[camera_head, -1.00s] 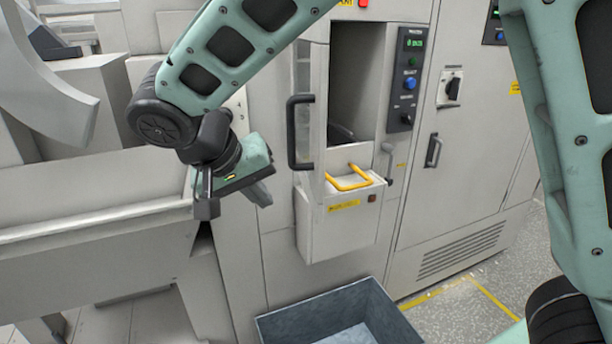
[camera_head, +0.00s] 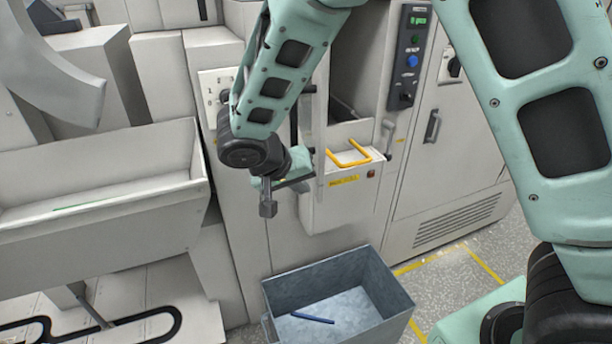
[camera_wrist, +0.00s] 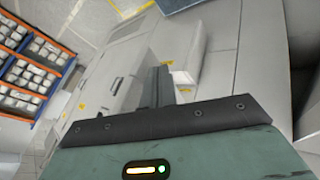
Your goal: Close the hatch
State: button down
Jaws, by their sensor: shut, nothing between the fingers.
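The machine's hatch (camera_head: 320,125) stands open at the left side of a tall, dark opening (camera_head: 359,60). Only a narrow pale strip of it shows in the head view. My arm hides most of it and most of its black handle. My gripper (camera_head: 268,209) is shut and empty, in front of the cabinet, to the left of and below the hatch. In the wrist view the dark fingers (camera_wrist: 158,86) are together, with the grey cabinet beyond them. I cannot tell whether the gripper touches anything.
A yellow U-shaped handle (camera_head: 350,155) sits on the box below the opening. A control panel (camera_head: 409,58) is to the right. A blue-grey bin (camera_head: 388,312) with a blue stick stands on the floor below. A large pale trough (camera_head: 100,212) is at left.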

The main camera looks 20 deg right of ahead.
jog(key=shift+d, duration=0.6)
